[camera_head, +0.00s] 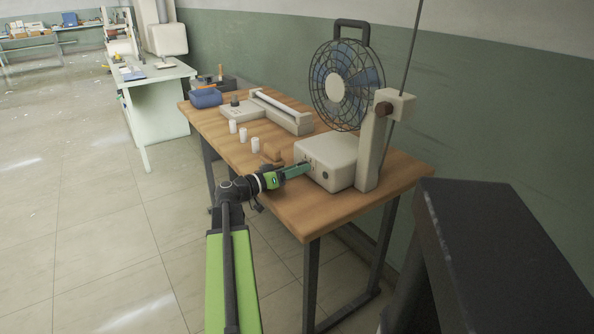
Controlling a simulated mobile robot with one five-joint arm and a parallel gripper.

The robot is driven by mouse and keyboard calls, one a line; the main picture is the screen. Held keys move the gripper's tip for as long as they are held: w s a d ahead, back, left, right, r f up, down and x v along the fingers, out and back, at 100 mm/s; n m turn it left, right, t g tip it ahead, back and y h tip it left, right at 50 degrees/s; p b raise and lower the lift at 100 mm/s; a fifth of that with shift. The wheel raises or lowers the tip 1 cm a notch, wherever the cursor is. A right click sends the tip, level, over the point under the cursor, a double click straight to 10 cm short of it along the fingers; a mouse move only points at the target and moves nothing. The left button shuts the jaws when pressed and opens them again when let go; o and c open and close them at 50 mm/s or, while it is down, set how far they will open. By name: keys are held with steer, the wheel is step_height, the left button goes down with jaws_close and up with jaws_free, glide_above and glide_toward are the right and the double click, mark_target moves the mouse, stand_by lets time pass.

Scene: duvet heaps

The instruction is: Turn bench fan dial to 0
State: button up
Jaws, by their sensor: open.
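The bench fan (345,85) stands at the right end of a wooden-topped table (325,213), with a blue-bladed wire cage, a top handle and a pale base box (328,155). A dark round dial (321,178) shows on the front face of the base. My gripper (307,167) is at the left part of that front face, left of the dial and close to the box. I cannot tell whether it touches the box. Its fingers are small in view and partly overlap; they appear open. The dial's setting is too small to read.
Several white cups (244,134), a small wooden block (271,152), a pale device (268,110) and a blue container (206,98) sit on the table left of the fan. A dark surface (500,240) stands at the right front. Tiled floor lies open at left.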

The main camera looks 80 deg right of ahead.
steer(key=v, duration=1.7)
steer(key=shift+a, duration=0.2)
steer(key=shift+w, duration=0.1)
